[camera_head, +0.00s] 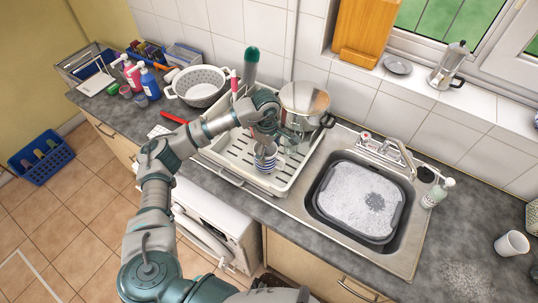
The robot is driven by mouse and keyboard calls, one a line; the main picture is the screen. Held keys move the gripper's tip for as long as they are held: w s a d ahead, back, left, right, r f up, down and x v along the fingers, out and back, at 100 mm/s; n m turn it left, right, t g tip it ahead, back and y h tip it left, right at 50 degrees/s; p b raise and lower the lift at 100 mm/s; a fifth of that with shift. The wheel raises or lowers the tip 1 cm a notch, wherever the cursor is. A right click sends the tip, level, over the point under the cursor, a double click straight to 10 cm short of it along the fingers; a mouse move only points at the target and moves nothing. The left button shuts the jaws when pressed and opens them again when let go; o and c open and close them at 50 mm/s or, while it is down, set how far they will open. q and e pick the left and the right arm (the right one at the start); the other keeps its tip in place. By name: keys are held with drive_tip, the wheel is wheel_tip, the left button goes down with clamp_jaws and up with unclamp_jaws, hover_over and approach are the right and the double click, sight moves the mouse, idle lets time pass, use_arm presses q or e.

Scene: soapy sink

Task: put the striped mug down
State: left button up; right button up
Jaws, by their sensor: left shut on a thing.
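The striped mug (265,159), blue and white, is in the middle of the cream dish rack (232,158), left of the sink. My left gripper (268,141) reaches in from the left and is shut on the mug from above. The mug looks roughly upright. Whether its base touches the rack floor I cannot tell. The gripper hides the mug's top. My right gripper is not in view.
A steel pot (304,103) stands at the rack's back right. A grey colander (197,86) is left of the rack. A tub of suds (362,197) sits in the sink. The rack's front left is bare.

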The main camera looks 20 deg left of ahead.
use_arm(q)
drive_tip(key=f, duration=0.3)
drive_tip(key=shift+w+d+f+p, duration=0.3)
drive_tip(key=shift+d, duration=0.15)
drive_tip(key=shift+s+d, duration=0.1)
drive_tip(key=shift+f, duration=0.1)
drive_tip(key=o, duration=1.2)
drive_tip(key=shift+o, duration=0.2)
drive_tip(key=shift+a, duration=0.3)
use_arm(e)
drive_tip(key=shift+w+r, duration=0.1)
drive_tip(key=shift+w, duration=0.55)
use_arm(q)
drive_tip(key=shift+a, duration=0.1)
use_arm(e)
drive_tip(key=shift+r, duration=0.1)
